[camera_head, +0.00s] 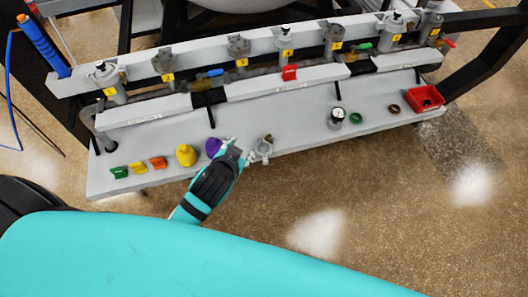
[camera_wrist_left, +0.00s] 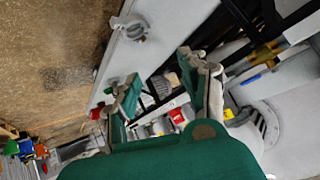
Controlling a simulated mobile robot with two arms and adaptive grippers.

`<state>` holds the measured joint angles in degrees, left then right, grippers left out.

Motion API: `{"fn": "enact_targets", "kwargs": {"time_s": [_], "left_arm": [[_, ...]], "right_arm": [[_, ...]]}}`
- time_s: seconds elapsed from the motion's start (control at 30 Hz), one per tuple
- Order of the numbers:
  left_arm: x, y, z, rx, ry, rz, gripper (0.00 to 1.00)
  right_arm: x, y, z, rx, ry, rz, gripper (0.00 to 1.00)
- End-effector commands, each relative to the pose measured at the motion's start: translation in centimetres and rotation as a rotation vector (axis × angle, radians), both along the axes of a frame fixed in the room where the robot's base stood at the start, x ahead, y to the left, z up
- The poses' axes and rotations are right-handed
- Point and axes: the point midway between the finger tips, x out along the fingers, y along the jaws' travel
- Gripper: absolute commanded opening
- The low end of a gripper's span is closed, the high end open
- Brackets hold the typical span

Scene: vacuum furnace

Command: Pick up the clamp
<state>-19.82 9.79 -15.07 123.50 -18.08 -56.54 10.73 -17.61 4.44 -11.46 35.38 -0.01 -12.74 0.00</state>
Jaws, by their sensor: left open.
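The clamp (camera_head: 262,149), a small grey metal ring-like piece, lies near the front edge of the white shelf (camera_head: 310,137). It also seems to show in the left wrist view as a grey ring (camera_wrist_left: 134,28) on the pale shelf, above the fingers. My left gripper (camera_head: 234,148) is just left of the clamp in the head view, over the shelf, and looks close but not around it. In the left wrist view my left gripper (camera_wrist_left: 160,75) has its two fingers spread with nothing between them. My right gripper is in neither view.
A purple piece (camera_head: 213,147) and a yellow piece (camera_head: 186,155) stand left of my gripper. Small coloured blocks (camera_head: 139,167) lie farther left. A gauge (camera_head: 337,116), a green ring (camera_head: 355,118) and a red bin (camera_head: 426,99) are to the right. A valve rail (camera_head: 240,62) runs behind.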

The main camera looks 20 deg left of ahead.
Motion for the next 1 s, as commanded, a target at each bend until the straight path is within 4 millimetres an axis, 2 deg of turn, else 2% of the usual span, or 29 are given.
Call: {"fn": "enact_targets", "kwargs": {"time_s": [0.03, 0.1, 0.17, 0.2, 0.27, 0.3, 0.37, 0.4, 0.47, 0.5, 0.53, 0.57, 0.6, 0.67, 0.7, 0.77, 0.8, 0.87, 0.9, 1.0], "left_arm": [[2.7, -0.8, 3.4, 0.017, -0.141, -0.024, 0.44], [5.9, -2.4, 8.4, 0.040, -0.347, -0.076, 0.44], [8.2, -4.7, 13.0, 0.060, -0.541, -0.155, 0.44], [9.3, -6.6, 16.1, 0.074, -0.669, -0.225, 0.44], [10.1, -10.2, 20.0, 0.101, -0.850, -0.361, 0.44], [10.2, -12.9, 22.1, 0.121, -0.958, -0.473, 0.44], [9.4, -17.1, 24.2, 0.155, -1.092, -0.665, 0.44], [8.6, -19.9, 24.8, 0.182, -1.158, -0.808, 0.44], [7.1, -23.6, 24.2, 0.232, -1.216, -1.037, 0.44], [6.1, -25.6, 23.0, 0.269, -1.228, -1.197, 0.44], [5.3, -26.8, 21.7, 0.302, -1.218, -1.320, 0.44], [4.7, -27.8, 20.2, 0.338, -1.196, -1.442, 0.44], [4.0, -28.4, 17.7, 0.391, -1.140, -1.604, 0.44], [3.5, -28.1, 13.6, 0.481, -1.006, -1.831, 0.44], [3.5, -27.0, 10.7, 0.548, -0.881, -1.969, 0.44], [4.2, -24.2, 6.8, 0.650, -0.656, -2.133, 0.44], [4.9, -21.7, 4.6, 0.716, -0.489, -2.214, 0.44], [6.1, -17.6, 2.3, 0.805, -0.238, -2.284, 0.44], [6.9, -14.8, 1.4, 0.856, -0.080, -2.305, 0.44], [8.5, -9.0, 0.6, 0.948, 0.239, -2.297, 0.44]], "right_arm": [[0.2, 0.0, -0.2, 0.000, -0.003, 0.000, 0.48], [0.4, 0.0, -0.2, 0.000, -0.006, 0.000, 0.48], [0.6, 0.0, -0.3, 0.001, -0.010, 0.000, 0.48], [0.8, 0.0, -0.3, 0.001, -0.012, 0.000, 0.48], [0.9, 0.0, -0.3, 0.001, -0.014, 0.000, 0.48], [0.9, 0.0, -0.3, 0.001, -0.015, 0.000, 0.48], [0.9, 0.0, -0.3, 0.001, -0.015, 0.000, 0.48], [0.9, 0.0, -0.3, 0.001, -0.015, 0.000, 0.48], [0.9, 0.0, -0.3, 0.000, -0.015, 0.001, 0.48], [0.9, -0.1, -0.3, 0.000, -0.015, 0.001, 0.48], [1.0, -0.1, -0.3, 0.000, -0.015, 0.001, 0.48], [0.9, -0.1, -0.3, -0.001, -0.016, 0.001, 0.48], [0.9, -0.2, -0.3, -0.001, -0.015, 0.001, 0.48], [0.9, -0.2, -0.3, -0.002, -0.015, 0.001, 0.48], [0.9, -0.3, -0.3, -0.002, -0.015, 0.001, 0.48], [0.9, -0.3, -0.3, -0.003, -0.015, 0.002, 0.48], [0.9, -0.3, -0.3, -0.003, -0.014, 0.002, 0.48], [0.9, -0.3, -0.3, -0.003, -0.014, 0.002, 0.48], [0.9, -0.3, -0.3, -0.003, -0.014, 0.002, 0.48], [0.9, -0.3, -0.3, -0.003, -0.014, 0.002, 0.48]]}}
